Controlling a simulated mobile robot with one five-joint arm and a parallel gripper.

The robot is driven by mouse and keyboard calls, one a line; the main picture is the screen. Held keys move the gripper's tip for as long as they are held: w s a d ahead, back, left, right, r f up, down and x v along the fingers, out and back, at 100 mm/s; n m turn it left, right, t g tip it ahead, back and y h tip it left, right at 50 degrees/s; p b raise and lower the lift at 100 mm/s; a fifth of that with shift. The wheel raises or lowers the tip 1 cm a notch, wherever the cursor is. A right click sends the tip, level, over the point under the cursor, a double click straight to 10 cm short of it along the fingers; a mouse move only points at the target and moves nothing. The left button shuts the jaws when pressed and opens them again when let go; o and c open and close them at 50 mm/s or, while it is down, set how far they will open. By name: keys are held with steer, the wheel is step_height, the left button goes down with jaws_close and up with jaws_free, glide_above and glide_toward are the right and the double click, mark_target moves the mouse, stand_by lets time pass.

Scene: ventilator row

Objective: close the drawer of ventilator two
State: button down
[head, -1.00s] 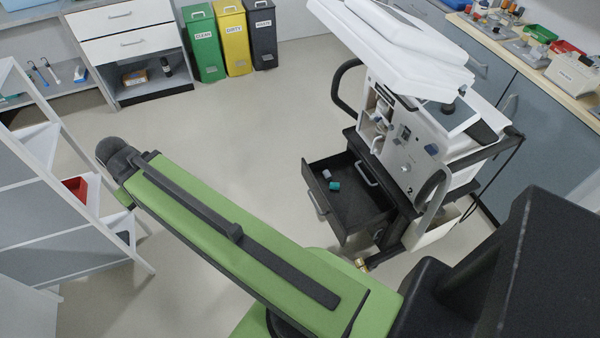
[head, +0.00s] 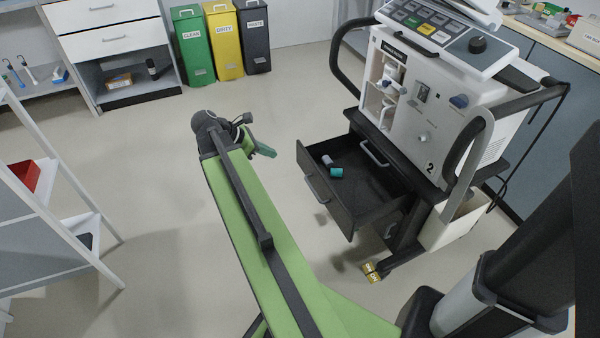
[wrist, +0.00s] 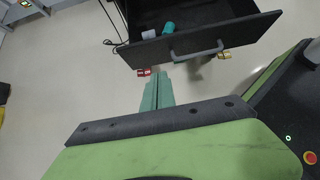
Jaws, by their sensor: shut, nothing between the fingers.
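Ventilator two (head: 445,110) stands at the right of the head view, a white unit marked "2" on a black cart. Its black drawer (head: 340,205) is pulled out toward the left, with a teal item (head: 336,173) and a pale item (head: 327,160) inside. In the wrist view the drawer front (wrist: 200,40) crosses the top, with its grey handle (wrist: 197,50). My gripper (head: 265,151) is left of the drawer and apart from it. In the wrist view its green fingers (wrist: 157,86) are together, empty, pointing toward the drawer front, with floor between.
A white shelf rack (head: 60,200) stands at the left. Three bins, green (head: 194,45), yellow (head: 224,40) and black (head: 255,37), stand at the back. Gold caster parts (head: 372,272) are at the cart's foot. The floor between rack and drawer is clear.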

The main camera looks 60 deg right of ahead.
steer(key=b, duration=0.7)
glide_toward(308, 160)
steer(key=a+f+x, duration=0.1)
steer(key=x, duration=0.4)
steer(key=shift+s+d+r, duration=0.2)
steer(key=shift+d, duration=0.5)
